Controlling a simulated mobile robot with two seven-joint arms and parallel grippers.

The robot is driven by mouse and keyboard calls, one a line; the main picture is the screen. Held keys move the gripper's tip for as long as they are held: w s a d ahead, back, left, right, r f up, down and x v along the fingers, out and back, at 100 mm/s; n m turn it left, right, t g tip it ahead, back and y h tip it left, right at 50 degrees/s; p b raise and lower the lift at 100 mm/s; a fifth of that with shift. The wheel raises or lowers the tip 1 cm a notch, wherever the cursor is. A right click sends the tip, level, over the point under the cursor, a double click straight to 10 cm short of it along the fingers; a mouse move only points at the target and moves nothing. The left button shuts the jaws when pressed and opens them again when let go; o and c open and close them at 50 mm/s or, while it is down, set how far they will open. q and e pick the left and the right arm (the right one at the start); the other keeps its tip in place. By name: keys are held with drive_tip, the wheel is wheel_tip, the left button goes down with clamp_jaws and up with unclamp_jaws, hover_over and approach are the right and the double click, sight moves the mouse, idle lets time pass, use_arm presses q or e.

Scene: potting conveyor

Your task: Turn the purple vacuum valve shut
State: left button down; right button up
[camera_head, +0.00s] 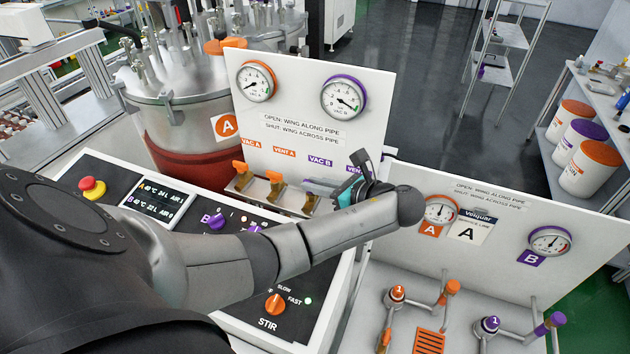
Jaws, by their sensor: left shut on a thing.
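A row of brass valves stands at the foot of the upright white panel (300,120). Two valves at its left have orange wings (275,178). The brass body of the purple vacuum valve (310,203) shows below the purple VAC B label. My left gripper (340,190), with dark fingers and a teal part, is at this valve from the right and shut. The gripper hides the valve's wing, so I cannot tell whether it lies along or across the pipe. My right gripper is not in view.
A purple-rimmed gauge (342,98) and an orange-rimmed gauge (256,82) sit on the panel. A console with knobs and a red stop button (92,187) lies under my left arm. A second gauge panel (500,225) stands close to my wrist at right.

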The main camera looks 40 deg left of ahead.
use_arm(q)
drive_tip(key=shift+s+d+f+n+g, duration=0.15)
drive_tip(key=shift+f+n+g, duration=0.2)
drive_tip(key=shift+g, duration=0.25)
drive_tip(key=c, duration=0.9)
unclamp_jaws()
drive_tip(key=shift+r, duration=0.15)
drive_tip(key=shift+w, duration=0.25)
